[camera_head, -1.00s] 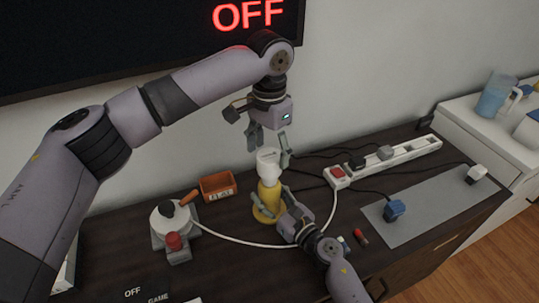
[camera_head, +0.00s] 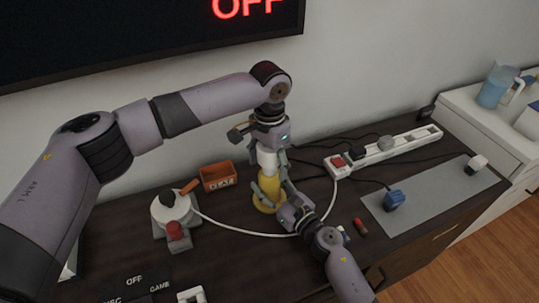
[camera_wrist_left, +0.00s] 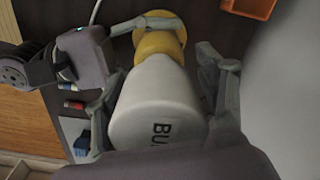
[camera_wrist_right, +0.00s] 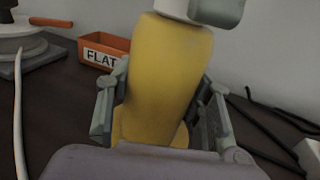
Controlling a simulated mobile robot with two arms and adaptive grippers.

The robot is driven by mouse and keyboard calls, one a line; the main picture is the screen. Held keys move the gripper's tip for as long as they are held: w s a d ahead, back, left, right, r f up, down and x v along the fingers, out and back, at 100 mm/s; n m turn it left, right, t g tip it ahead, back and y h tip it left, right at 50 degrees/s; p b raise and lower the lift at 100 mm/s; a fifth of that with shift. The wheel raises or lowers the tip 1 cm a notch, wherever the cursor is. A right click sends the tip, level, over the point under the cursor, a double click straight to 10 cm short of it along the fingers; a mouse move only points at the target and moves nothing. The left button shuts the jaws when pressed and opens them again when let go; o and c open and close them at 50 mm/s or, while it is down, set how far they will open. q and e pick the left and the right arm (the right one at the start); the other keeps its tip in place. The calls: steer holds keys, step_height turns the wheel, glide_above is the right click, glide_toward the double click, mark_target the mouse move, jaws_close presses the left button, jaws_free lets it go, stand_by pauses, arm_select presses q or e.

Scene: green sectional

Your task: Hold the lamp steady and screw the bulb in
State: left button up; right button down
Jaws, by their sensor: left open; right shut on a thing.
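The yellow lamp (camera_head: 266,190) stands upright on the dark table; its body also fills the right wrist view (camera_wrist_right: 162,75). My right gripper (camera_head: 270,188) is shut on the lamp body, one finger on each side. The white bulb (camera_head: 266,160) sits upright at the top of the lamp, marked with letters starting "BU" in the left wrist view (camera_wrist_left: 155,105). My left gripper (camera_head: 268,157) points down over the bulb, fingers open on either side of it (camera_wrist_left: 155,100). Whether the fingers touch the bulb, and the bulb's seat in the lamp, I cannot tell.
An orange box (camera_head: 217,176) labelled "FLAT" stands left of the lamp. A white round device with a red knob (camera_head: 172,213) is further left. A power strip (camera_head: 390,150), dark cables, a blue plug (camera_head: 394,199) and a grey mat (camera_head: 435,200) lie right. A white cord crosses the table.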

arm_select(q)
steer(key=c, duration=1.2)
steer(key=o, duration=1.4)
steer(key=shift+o, duration=0.2)
steer(key=shift+r, duration=0.1)
step_height(320, 180, up, 12)
steer(key=shift+f, duration=0.1)
arm_select(e)
steer(key=c, duration=0.7)
jaws_free()
